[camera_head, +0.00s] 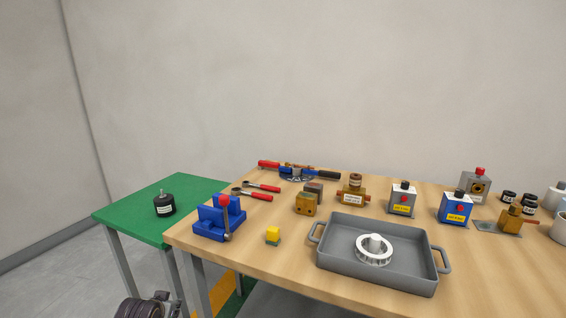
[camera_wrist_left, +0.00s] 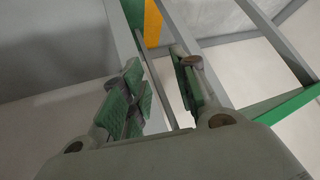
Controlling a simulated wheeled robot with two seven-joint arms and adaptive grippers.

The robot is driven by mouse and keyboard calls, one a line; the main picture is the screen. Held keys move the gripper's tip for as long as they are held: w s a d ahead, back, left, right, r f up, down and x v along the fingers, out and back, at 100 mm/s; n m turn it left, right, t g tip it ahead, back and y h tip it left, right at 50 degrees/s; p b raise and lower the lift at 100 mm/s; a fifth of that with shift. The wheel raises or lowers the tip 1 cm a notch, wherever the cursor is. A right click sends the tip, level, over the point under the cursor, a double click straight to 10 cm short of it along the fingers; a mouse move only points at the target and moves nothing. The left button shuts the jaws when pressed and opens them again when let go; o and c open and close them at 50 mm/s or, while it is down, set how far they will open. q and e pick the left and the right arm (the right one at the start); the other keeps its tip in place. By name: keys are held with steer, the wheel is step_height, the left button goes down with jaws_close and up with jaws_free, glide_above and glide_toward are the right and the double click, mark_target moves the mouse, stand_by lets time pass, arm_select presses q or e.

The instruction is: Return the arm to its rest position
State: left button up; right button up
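My left gripper (camera_wrist_left: 160,82) shows close up in the left wrist view. Its two fingers with green pads stand apart, with nothing between them. Past the fingers are grey table legs and pale floor. In the head view, a dark part of my left arm and gripper (camera_head: 146,306) shows at the bottom left edge, below the tabletops and beside the green table's legs. My right gripper is in neither view.
A green table (camera_head: 122,214) bears a black cylinder (camera_head: 164,205). The wooden workbench (camera_head: 262,262) holds a blue vise (camera_head: 219,222), a yellow-topped block (camera_head: 273,235), a grey tray (camera_head: 335,257) with a white wheel-like part (camera_head: 373,252), and several boxes and tools.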

arm_select(q)
steer(key=s+d+f+g+h, duration=0.1)
steer(key=s+d+f+g, duration=0.1)
steer(key=s+d+f, duration=0.3)
steer(key=s+d+f+m+g+h, duration=0.1)
steer(key=s+d+f+g, duration=0.1)
steer(key=s+d+f, duration=0.3)
steer(key=s+d+f+g+p, duration=0.1)
steer(key=s+d+f+g, duration=0.1)
steer(key=s+d+f, duration=0.4)
steer(key=s+f, duration=0.5)
steer(key=s, duration=0.5)
steer(key=shift+f+m+h, duration=0.15)
steer(key=shift+m+h, duration=0.15)
steer(key=shift+h, duration=0.1)
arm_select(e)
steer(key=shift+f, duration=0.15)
arm_select(q)
steer(key=shift+s+f+p, duration=0.1)
steer(key=shift+f+p, duration=0.15)
steer(key=shift+p, duration=0.2)
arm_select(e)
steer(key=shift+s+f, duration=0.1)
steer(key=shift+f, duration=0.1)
